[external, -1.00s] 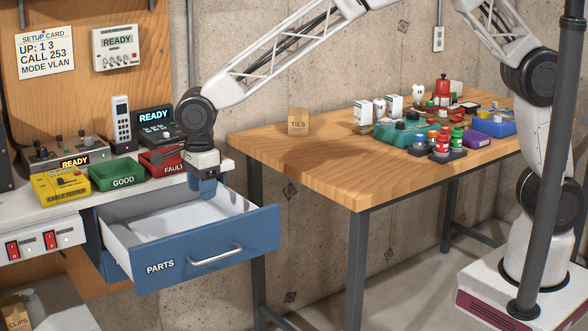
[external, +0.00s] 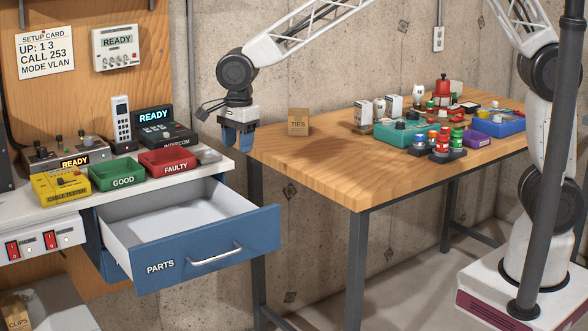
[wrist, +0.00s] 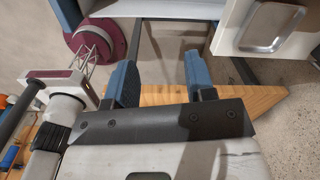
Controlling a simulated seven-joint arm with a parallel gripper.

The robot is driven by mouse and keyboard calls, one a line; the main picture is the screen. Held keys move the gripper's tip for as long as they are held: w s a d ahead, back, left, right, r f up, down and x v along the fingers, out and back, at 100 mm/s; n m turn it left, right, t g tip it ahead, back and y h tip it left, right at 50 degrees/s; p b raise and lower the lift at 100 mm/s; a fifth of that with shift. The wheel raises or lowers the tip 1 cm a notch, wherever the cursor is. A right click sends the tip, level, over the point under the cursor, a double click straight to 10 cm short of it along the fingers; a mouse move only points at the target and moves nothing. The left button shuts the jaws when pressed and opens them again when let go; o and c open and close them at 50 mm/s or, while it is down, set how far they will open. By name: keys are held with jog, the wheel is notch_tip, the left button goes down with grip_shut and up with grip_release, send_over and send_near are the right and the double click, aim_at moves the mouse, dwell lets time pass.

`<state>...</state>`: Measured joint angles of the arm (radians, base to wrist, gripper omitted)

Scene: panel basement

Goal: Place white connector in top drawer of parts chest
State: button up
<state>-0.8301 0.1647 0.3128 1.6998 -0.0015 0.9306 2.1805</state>
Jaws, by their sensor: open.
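The parts chest's blue drawer (external: 215,252), labelled PARTS, is pulled open under the white bench at left. The part of its white floor that I see is bare; the area behind its front panel is hidden. I cannot make out a white connector in any view. My gripper (external: 238,148) hangs pointing down, above and behind the drawer's right side, between the bench and the wooden table. In the wrist view its two blue fingers (wrist: 160,75) are spread apart with nothing between them.
On the bench are a green GOOD bin (external: 117,173), a red FAULTY bin (external: 167,162), a small metal dish (external: 208,156) and a yellow cable tester (external: 60,186). The wooden table (external: 330,175) holds a TIES box (external: 298,121) and several coloured parts at the back.

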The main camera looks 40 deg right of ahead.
jog(key=s+d+r+n, duration=0.15)
jog(key=d+r, duration=0.25)
jog(key=d, duration=0.8)
jog(key=d+r+n+t, duration=0.1)
jog(key=d+r+n, duration=0.25)
jog(key=d, duration=0.75)
jog(key=s+d+r+n, duration=0.15)
jog(key=d+r, duration=0.25)
jog(key=d, duration=0.8)
jog(key=s+d+f+n+t, duration=0.1)
jog(key=s+d+n, duration=0.7)
jog(key=s+d, duration=1.3)
jog(key=d, duration=0.3)
jog(key=shift+s+d+f+n, duration=0.25)
jog(key=shift+s+f+n, duration=0.05)
jog(key=shift+f+n, duration=0.1)
